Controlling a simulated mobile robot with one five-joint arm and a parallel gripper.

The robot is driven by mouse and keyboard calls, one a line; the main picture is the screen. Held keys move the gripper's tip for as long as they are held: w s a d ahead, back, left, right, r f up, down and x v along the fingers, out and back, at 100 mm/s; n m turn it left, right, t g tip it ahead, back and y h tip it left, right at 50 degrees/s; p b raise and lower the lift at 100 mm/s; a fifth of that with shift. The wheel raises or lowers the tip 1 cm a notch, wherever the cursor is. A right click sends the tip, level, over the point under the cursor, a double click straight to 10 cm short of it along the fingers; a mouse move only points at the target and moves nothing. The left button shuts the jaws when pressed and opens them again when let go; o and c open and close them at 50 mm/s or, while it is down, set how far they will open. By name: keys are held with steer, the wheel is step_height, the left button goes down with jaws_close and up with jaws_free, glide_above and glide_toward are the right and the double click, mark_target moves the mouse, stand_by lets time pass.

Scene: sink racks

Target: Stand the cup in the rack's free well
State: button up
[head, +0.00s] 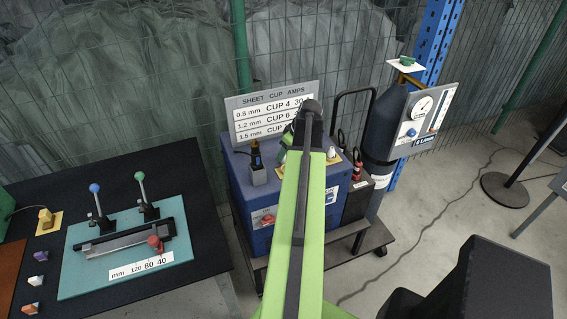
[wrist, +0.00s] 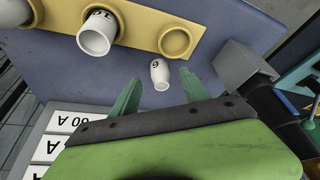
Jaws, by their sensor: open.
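In the wrist view a small white cup (wrist: 160,76) marked with a 6 or 9 is over the blue cabinet top, in the gap between my fingertips. My gripper (wrist: 160,78) is open, with a green finger on each side of the cup and apart from it. The yellow rack (wrist: 140,30) lies beyond the cup. Its right well (wrist: 177,40) looks empty. The middle well holds a larger white cup (wrist: 96,34), and another white cup (wrist: 14,12) is in the left corner. In the head view my arm hides most of the rack and the cup.
The blue cabinet (head: 255,190) carries a sign board (head: 274,112) behind the rack. A grey block (wrist: 243,68) stands right of the gripper in the wrist view. A gas cylinder (head: 385,130) stands at the cabinet's right. A black bench (head: 90,175) with a teal plate is at left.

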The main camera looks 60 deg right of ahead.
steer(key=b+x, duration=0.1)
steer(key=x, duration=0.1)
steer(key=shift+w+f, duration=0.1)
steer(key=shift+f, duration=0.2)
steer(key=shift+r, duration=0.15)
jaws_close()
steer(key=shift+r, duration=0.1)
steer(key=p+v, duration=0.2)
steer(key=w+p+v, duration=0.1)
steer(key=p+v, duration=0.2)
steer(key=shift+r, duration=0.2)
steer(key=s+a+r+p, duration=0.1)
steer(key=s+r+p, duration=0.4)
steer(key=s, duration=0.6)
steer(key=shift+a+r+p, duration=0.25)
steer(key=shift+r+p, duration=0.05)
steer(key=shift+p, duration=0.2)
